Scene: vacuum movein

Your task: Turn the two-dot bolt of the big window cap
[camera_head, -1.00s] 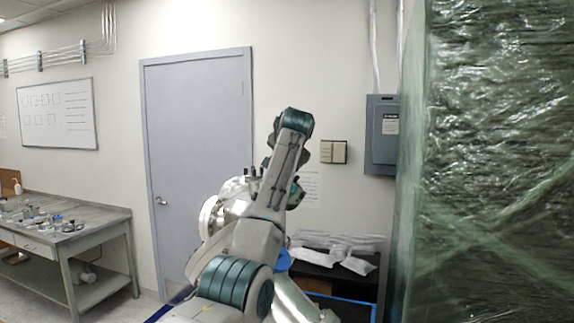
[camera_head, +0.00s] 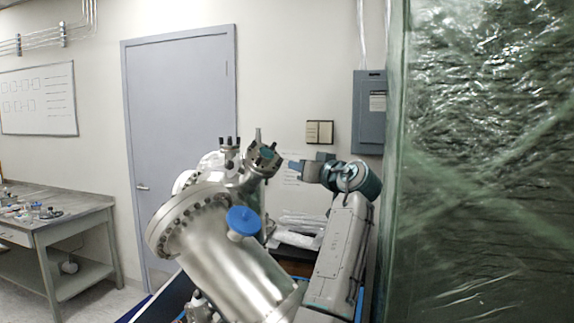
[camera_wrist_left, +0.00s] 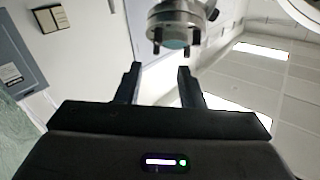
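A shiny metal vacuum chamber (camera_head: 215,255) with a large bolted flange (camera_head: 172,222) stands in front of me. A smaller port with a teal window face (camera_head: 264,158) tops a stub behind it; a similar flanged port with a teal face shows in the left wrist view (camera_wrist_left: 172,33). No dot marks can be made out, so I cannot tell which bolt is the two-dot one. My left gripper (camera_head: 297,166) is just right of the small port, pointing left at it. In the wrist view its fingers are apart and empty, with the port beyond them. My right gripper is out of view.
A blue round cap (camera_head: 243,221) sits on the chamber's side. A tall film-wrapped green stack (camera_head: 485,160) stands close on the right. A grey bench (camera_head: 60,205) with small parts is at the left. A dark shelf with wrapped packages (camera_head: 297,237) stands behind.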

